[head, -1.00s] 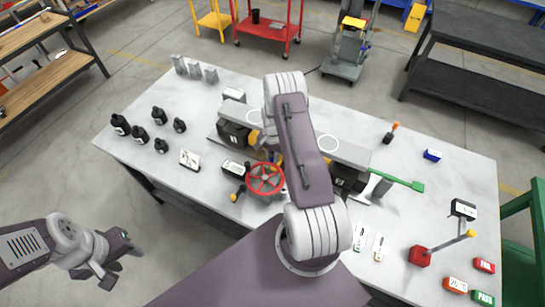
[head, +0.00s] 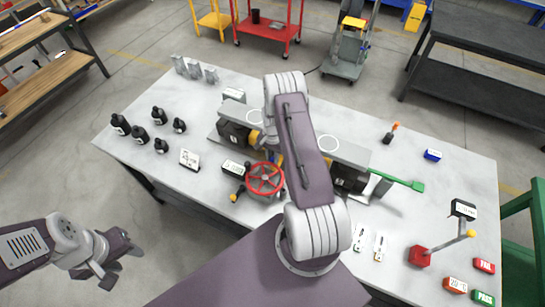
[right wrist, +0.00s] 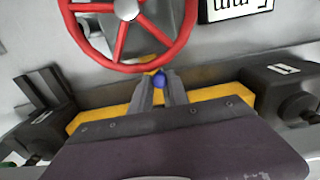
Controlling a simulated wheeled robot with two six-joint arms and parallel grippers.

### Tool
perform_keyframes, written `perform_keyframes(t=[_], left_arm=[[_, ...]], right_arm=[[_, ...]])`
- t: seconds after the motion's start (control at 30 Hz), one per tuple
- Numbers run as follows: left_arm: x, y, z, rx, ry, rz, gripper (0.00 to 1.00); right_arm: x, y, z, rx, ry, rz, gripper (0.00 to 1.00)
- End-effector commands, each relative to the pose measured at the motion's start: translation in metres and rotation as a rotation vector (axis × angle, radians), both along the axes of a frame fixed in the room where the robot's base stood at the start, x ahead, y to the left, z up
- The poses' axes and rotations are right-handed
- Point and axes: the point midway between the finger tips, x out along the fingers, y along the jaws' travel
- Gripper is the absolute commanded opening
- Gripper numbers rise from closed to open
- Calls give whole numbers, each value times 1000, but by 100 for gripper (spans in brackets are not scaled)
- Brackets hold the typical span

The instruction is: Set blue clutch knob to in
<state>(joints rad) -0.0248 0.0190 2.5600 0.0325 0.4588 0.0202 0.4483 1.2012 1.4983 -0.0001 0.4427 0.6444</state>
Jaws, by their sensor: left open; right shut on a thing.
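The blue clutch knob (right wrist: 159,82) shows in the right wrist view just below the red handwheel's rim. My right gripper (right wrist: 160,90) is shut on it, with a finger on each side. In the head view the right arm hides the knob and most of that gripper. The red handwheel (head: 265,178) stands at the front of the screw jack rig; it also shows in the right wrist view (right wrist: 126,10). My left gripper (head: 105,273) is open and empty, off the table at the lower left.
The table (head: 215,200) holds several black bottles (head: 120,124) at left. A green-handled lever (head: 400,180) and a red-based lever (head: 420,257) stand at right. Label cards (head: 190,159) lie near the rig. A yellow strip (right wrist: 215,100) runs behind my right gripper.

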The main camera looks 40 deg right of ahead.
Motion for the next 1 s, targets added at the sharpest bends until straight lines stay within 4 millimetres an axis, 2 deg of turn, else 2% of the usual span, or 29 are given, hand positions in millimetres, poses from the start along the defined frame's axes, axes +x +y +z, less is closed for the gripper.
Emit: perform_keyframes(t=[0.1, 0.3, 0.4, 0.7, 0.73, 0.8, 1.0], left_arm=[[0, 0, 1, 0, 0, 0, 43], [0, 0, 7, 0, 0, 0, 43], [0, 0, 8, 0, 0, 0, 43], [0, 0, 7, 0, 0, 0, 43], [0, 0, 7, 0, 0, 0, 43], [0, 0, 7, 0, 0, 0, 43], [0, 0, 7, 0, 0, 0, 43]], right_arm=[[-3, -3, 1, -1, -3, -2, 0], [-33, -19, 2, -1, 0, -4, 0], [-42, -23, 1, -1, -2, -2, 0], [-44, -23, 1, -1, 0, 0, 0], [-44, -23, 1, -1, 0, 0, 29], [-44, -23, 0, -1, 0, 0, 43], [-44, -23, 0, 0, 0, 0, 43]])
